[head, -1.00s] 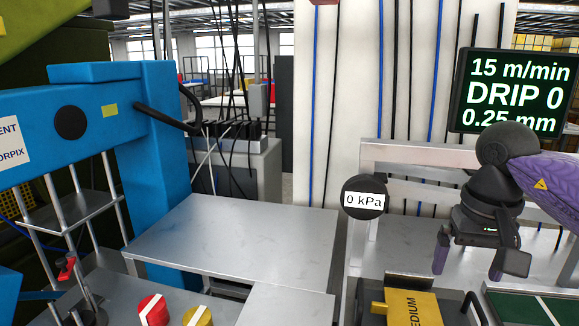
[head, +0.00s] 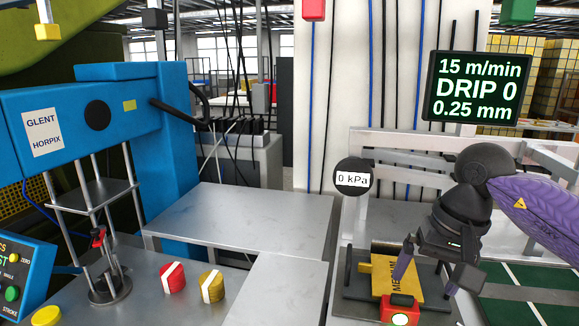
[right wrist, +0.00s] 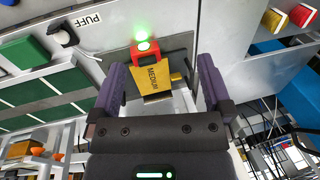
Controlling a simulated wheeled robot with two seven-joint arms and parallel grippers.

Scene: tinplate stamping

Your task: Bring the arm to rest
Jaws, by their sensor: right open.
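My right gripper (head: 424,278) is open at the right of the head view, its purple fingers pointing down above the bench. In the right wrist view the right gripper (right wrist: 162,92) has its two fingers wide apart with nothing held between them. Beyond them is a yellow plate marked MEDIUM (right wrist: 152,78), which also shows in the head view (head: 385,279) just left of the fingers. A red block with a lit green top (head: 400,309) is at the plate's near end. My left gripper is not in view.
A blue press (head: 150,125) stands at the left over a grey bench with a red knob (head: 172,278) and a yellow knob (head: 211,286). The middle metal table (head: 240,225) is clear.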

